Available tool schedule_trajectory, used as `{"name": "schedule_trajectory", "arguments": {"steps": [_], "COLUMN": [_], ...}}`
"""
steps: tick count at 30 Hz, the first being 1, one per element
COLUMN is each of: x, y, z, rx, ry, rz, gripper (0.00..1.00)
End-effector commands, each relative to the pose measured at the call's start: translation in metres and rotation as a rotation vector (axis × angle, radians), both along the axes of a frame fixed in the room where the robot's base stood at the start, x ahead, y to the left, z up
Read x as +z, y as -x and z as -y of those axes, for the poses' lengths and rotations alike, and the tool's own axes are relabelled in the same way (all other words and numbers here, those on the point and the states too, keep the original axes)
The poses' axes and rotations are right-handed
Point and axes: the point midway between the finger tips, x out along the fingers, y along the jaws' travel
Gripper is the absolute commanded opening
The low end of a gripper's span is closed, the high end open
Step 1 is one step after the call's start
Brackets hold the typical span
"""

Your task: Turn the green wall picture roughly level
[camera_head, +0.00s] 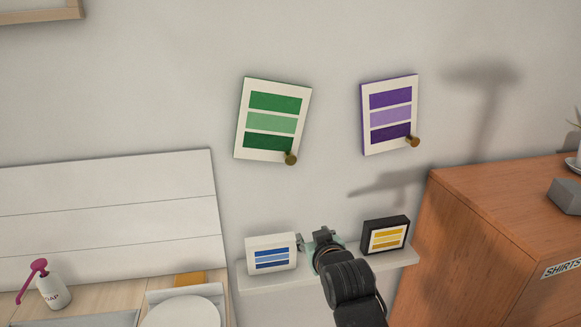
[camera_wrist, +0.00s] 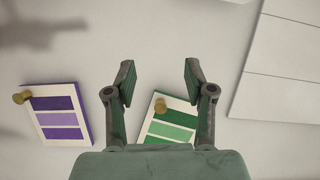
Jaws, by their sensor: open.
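The green wall picture (camera_head: 272,118), a white panel with three green bands, hangs on the wall. Its top edge slopes down to the right, turned clockwise compared with the purple picture and the shelf. A brass knob (camera_head: 291,158) sticks out at its lower right corner. In the wrist view, which looks upside down, the green picture (camera_wrist: 170,131) shows partly behind my right-hand finger, with its knob (camera_wrist: 160,104) between the fingers. My gripper (camera_head: 320,238) is below the picture, near the shelf, and apart from the knob. In the wrist view its jaws (camera_wrist: 159,78) are open and empty.
A purple picture (camera_head: 390,115) with a knob hangs to the right. A wooden cabinet (camera_head: 480,225) stands at right. The wall between the pictures is clear.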

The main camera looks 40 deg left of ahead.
Motion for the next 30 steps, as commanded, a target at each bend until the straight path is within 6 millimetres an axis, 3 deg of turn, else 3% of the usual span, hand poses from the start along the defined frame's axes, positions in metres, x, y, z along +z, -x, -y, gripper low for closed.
{"name": "schedule_trajectory", "arguments": {"steps": [1,6,11,17,30], "x": [0.028,0.101,0.118,0.121,0.122], "y": [0.009,0.016,0.014,0.004,-0.048], "z": [-0.006,-0.008,-0.011,-0.024,-0.089], "rx": [0.02,0.042,0.05,0.051,0.052], "ry": [-0.046,-0.179,-0.226,-0.227,-0.226], "rz": [0.05,0.217,0.295,0.307,0.304], "gripper": [0.54,0.54,0.54,0.54,0.54]}}
